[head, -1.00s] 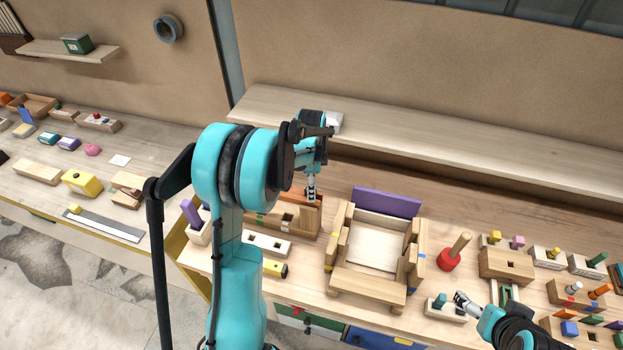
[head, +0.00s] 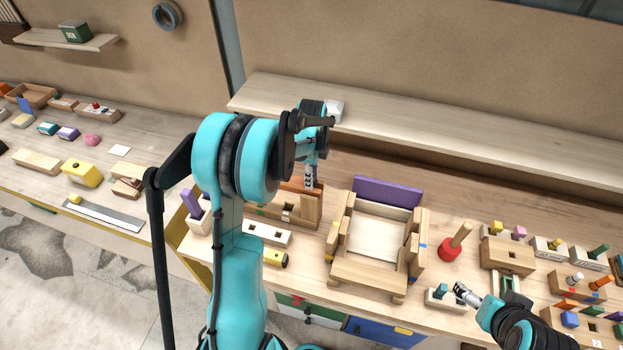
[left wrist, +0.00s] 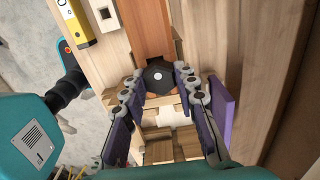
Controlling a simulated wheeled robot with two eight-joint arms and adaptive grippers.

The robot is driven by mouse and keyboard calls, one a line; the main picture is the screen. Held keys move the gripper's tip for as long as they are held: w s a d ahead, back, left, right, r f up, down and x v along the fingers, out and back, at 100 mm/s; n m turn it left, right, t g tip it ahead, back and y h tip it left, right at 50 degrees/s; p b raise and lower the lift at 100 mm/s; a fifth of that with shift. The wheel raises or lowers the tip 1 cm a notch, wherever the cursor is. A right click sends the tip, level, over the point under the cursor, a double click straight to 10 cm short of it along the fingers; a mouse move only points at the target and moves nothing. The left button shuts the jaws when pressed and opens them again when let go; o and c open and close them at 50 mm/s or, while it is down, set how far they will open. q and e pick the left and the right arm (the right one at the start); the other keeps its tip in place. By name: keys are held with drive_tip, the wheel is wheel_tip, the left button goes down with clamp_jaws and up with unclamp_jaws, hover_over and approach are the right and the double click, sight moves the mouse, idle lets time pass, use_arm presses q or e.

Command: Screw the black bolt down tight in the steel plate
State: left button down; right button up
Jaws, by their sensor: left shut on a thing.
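The black bolt shows in the left wrist view as a dark hexagonal head (left wrist: 159,77). It sits between the two fingertips of my left gripper (left wrist: 160,84), which is shut on it. In the head view this gripper (head: 309,180) points down at a wooden fixture (head: 311,207), and the bolt is hidden there. I cannot make out the steel plate under the bolt, nor how deep the bolt sits. My right gripper (head: 460,289) is beside a small block with a teal peg (head: 441,291); its jaws are too small to read.
A wooden frame with a purple back board (head: 388,193) stands right of the fixture. A red base with a wooden peg (head: 451,248) and several peg blocks are farther right. A pale block with holes (head: 268,234) and a yellow tool (head: 275,257) lie in front. A raised shelf (head: 400,118) runs behind.

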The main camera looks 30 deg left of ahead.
use_arm(q)
drive_tip(key=m, duration=0.4)
drive_tip(key=shift+f+b, duration=0.1)
drive_tip(key=shift+b, duration=0.25)
drive_tip(key=m+b, duration=0.1)
drive_tip(key=m, duration=0.3)
drive_tip(key=shift+f+m, duration=0.15)
drive_tip(key=shift+m, duration=0.15)
drive_tip(key=m, duration=0.3)
drive_tip(key=shift+m+b, duration=0.3)
drive_tip(key=shift+m, duration=0.9)
drive_tip(key=shift+b, duration=0.3)
